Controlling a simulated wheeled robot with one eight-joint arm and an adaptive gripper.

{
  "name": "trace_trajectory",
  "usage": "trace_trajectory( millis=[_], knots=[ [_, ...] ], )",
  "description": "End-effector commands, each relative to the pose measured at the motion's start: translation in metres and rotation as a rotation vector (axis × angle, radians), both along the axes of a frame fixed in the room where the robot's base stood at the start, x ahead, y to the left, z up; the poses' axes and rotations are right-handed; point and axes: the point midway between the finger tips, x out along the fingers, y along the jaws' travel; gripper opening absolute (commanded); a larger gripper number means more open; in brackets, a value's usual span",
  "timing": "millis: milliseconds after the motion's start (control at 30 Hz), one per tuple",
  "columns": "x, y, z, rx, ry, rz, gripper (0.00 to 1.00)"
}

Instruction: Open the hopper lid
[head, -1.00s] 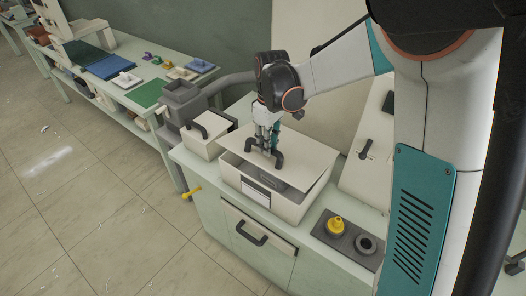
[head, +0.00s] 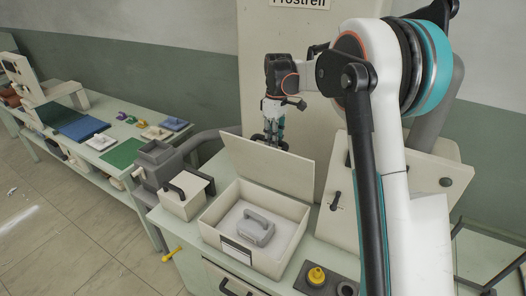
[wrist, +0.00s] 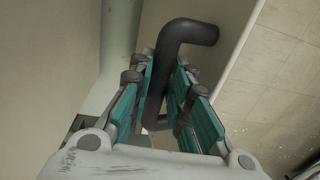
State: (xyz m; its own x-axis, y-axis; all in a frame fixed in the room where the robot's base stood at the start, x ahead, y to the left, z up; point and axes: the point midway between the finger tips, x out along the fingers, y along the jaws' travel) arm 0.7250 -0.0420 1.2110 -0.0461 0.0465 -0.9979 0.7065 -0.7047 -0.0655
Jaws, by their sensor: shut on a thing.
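The hopper lid (head: 266,168) is a cream panel standing raised at the back of the cream hopper box (head: 222,236). The box is open at the top, and a grey block with a handle (head: 257,228) lies inside on a pale surface. My gripper (head: 272,138) is at the lid's upper edge, behind it. In the wrist view my gripper (wrist: 168,100) is shut on the lid's dark handle (wrist: 187,32), which runs between the teal fingers. In the head view the lid mostly hides the handle.
A smaller cream box with a dark handle (head: 184,198) stands left of the hopper. A yellow knob (head: 317,275) sits at the front right. A sloped panel with a dark lever (head: 336,201) is at the right. A side table (head: 120,128) holds coloured mats and small parts.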

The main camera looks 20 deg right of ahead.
Motion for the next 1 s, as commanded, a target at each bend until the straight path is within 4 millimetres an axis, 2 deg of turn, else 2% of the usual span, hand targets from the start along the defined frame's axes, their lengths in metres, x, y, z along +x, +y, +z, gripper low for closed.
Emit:
trace_trajectory(
  millis=[100,400,633,1000],
  knots=[
    [0.017,-0.019,-0.001,-0.003,0.000,-0.003,0.00],
    [0.043,-0.044,-0.003,-0.001,0.001,0.000,0.00],
    [0.051,-0.051,-0.004,0.000,0.001,0.002,0.00],
    [0.052,-0.050,-0.003,0.001,0.001,0.002,0.00]
  ],
)
